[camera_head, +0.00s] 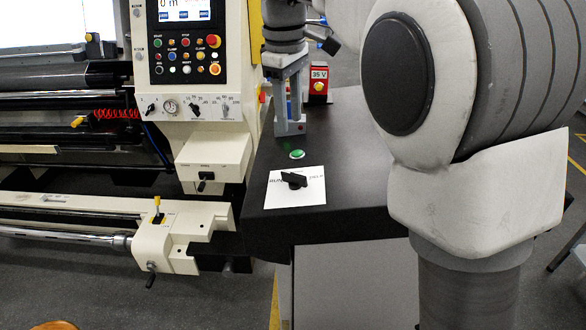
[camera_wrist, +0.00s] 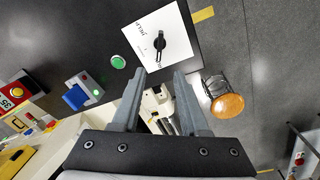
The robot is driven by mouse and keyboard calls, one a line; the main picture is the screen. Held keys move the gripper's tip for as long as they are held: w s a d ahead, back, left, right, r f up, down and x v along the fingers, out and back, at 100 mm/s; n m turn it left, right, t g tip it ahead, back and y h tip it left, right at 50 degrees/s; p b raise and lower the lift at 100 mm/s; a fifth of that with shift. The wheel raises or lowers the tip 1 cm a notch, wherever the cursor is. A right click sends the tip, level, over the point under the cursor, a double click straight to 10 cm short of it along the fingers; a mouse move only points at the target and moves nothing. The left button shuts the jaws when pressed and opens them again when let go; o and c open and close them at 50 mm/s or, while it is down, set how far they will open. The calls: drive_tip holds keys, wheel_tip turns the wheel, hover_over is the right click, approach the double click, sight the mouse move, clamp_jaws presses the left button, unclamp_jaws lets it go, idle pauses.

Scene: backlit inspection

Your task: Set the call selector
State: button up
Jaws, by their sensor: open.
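The selector is a black knob (camera_head: 293,180) on a white square plate (camera_head: 312,198) on the dark tabletop. Small print stands left and right of the knob; the left word looks like RUN, the right is hard to read. In the wrist view the knob (camera_wrist: 160,44) is a long black handle on the white plate (camera_wrist: 143,26). I cannot tell which label it points at. My gripper (camera_head: 290,130) points down above the table, behind the plate in the head view. In the wrist view its two grey fingers (camera_wrist: 160,76) are apart and empty, and the knob is beyond their tips, not touched.
A green button (camera_head: 297,154) sits just behind the plate. A red box marked 35 V (camera_head: 319,82) stands at the back of the table (camera_head: 357,150). A cream machine with a button panel (camera_head: 190,55) stands at the left. An orange stool (camera_wrist: 226,106) is on the floor.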

sight(293, 174)
drive_tip(key=f, duration=0.4)
drive_tip(key=f+b, duration=0.1)
drive_tip(key=f, duration=0.4)
drive_tip(key=w+f, duration=0.1)
drive_tip(key=f, duration=0.3)
drive_tip(key=shift+d+f, duration=0.3)
drive_tip(key=shift+f, duration=0.1)
clamp_jaws()
